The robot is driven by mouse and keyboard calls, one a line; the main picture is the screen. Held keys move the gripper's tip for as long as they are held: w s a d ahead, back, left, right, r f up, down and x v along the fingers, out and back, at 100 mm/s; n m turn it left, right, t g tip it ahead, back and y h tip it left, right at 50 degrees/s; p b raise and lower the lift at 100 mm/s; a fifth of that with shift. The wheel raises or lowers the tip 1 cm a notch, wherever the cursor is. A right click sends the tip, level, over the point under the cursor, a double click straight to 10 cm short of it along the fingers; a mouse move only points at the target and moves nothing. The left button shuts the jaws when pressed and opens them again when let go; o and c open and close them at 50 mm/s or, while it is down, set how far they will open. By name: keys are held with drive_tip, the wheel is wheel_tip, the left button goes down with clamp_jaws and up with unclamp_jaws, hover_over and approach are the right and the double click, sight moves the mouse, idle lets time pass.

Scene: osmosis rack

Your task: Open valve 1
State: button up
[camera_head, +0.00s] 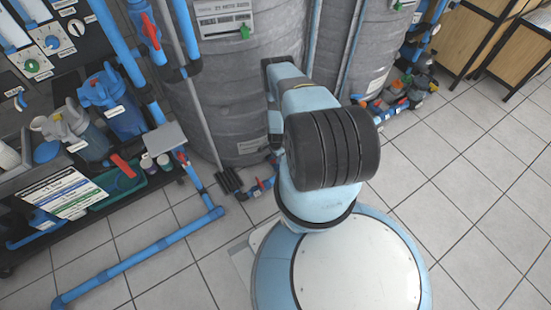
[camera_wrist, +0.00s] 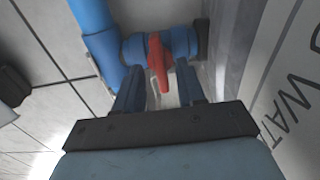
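In the wrist view, a red valve handle (camera_wrist: 158,58) sits on a blue valve body (camera_wrist: 182,42) in a blue pipe. My gripper (camera_wrist: 160,74) is open, with one dark blue finger on each side of the handle's lower end. Gaps show between the fingers and the handle, so it is not gripped. I cannot read a number on this valve. In the head view, my arm hides the gripper and the space around it.
Grey tanks (camera_head: 225,90) stand behind my arm. A rack with blue filter housings (camera_head: 112,103) and red-handled valves is at left, with a blue floor pipe (camera_head: 140,258) before it. Other small valves (camera_head: 395,103) lie low at upper right. Tiled floor at right is clear.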

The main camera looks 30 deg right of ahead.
drive_tip(key=shift+f, duration=0.55)
clamp_jaws()
drive_tip(key=shift+a, duration=0.15)
